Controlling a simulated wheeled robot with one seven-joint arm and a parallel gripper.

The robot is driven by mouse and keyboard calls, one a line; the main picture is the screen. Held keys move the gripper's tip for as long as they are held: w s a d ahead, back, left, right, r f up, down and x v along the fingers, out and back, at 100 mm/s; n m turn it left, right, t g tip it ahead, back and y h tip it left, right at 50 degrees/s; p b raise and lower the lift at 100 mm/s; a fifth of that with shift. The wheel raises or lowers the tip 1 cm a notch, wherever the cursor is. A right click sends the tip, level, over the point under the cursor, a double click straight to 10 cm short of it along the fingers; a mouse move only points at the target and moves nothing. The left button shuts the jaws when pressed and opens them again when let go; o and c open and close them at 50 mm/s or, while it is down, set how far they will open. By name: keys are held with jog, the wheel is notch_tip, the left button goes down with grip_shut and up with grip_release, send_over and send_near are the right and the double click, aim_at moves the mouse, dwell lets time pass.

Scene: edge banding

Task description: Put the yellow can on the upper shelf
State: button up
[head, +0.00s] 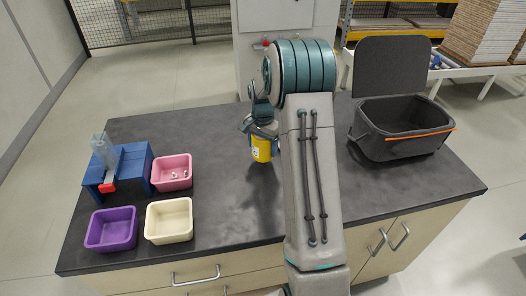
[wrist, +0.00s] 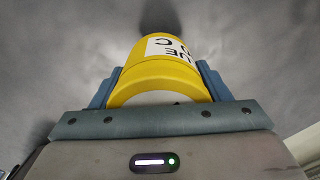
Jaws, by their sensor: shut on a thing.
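The yellow can (head: 261,151) with a white label is in my gripper (head: 262,131), near the middle of the dark worktop in the head view. In the wrist view the yellow can (wrist: 165,72) sits between the two blue fingers of my gripper (wrist: 156,84), which is shut on it. Its label shows dark letters, partly cut off by the can's curve. I cannot tell for sure whether the can's base touches the worktop. No shelf is clearly identifiable as the upper shelf in these views.
A blue stand (head: 120,168), a pink bin (head: 172,173) with small items, a purple bin (head: 111,229) and a cream bin (head: 169,221) stand at the left of the worktop (head: 232,205). An open dark grey box (head: 385,148) stands at the right. My arm crosses the middle.

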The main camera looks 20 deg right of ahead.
aim_at(263, 153)
jog(key=shift+f+p, duration=0.3)
jog(key=shift+f, duration=1.35)
jog(key=shift+f, duration=0.25)
jog(key=o, duration=1.3)
jog(key=shift+r, duration=0.15)
